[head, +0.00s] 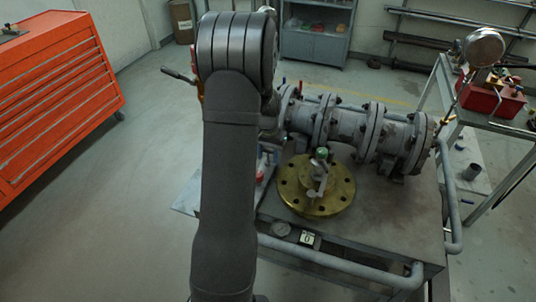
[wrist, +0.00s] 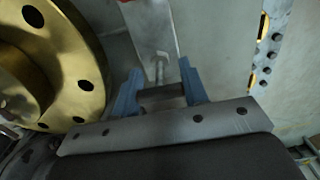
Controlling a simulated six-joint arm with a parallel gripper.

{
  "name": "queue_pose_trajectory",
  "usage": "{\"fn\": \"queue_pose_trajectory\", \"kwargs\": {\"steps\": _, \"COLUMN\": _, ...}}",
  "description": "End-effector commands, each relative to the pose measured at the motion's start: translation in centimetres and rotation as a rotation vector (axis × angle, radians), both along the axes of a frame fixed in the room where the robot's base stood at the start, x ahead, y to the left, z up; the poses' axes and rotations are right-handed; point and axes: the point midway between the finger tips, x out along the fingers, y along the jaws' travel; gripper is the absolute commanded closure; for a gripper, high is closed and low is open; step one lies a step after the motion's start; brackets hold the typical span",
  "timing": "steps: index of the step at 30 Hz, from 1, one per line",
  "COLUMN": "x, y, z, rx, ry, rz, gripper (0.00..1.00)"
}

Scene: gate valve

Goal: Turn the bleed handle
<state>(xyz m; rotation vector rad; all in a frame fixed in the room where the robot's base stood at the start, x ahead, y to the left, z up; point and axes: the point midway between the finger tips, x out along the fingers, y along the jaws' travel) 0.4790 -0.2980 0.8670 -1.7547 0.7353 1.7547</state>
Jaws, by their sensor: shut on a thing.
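In the wrist view, my gripper (wrist: 160,92) has two blue fingers closed around a small grey metal piece (wrist: 161,68). It looks like the bleed handle: a thin stem with a rounded end, in front of a pale grey plate. Its lower part is hidden between the fingers. The brass flange (wrist: 92,75) is to the left of the fingers and apart from them. In the head view, the brass flange (head: 336,197) lies on the bench with a green-topped part (head: 321,156) on it. My arm hides the gripper and the handle there.
A grey flanged valve body (head: 347,124) lies along the back of the bench (head: 400,215). A pipe rail (head: 345,272) runs along the front edge. A red tool chest (head: 60,95) stands at the left. A lamp (head: 484,47) and a red box (head: 492,97) are at the right.

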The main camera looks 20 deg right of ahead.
Motion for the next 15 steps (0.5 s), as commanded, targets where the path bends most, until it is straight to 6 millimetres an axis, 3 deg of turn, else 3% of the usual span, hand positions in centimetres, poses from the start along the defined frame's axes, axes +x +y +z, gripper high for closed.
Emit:
{"fn": "queue_pose_trajectory", "kwargs": {"steps": 12, "x": -0.02, "y": 0.02, "z": -0.02, "rx": 0.001, "ry": 0.001, "rz": -0.009, "gripper": 0.83}}
{"fn": "queue_pose_trajectory", "kwargs": {"steps": 13, "x": -0.03, "y": 0.01, "z": -0.02, "rx": 0.001, "ry": 0.001, "rz": -0.009, "gripper": 0.56}}
{"fn": "queue_pose_trajectory", "kwargs": {"steps": 15, "x": -0.03, "y": 0.01, "z": -0.02, "rx": 0.001, "ry": 0.001, "rz": -0.009, "gripper": 0.42}}
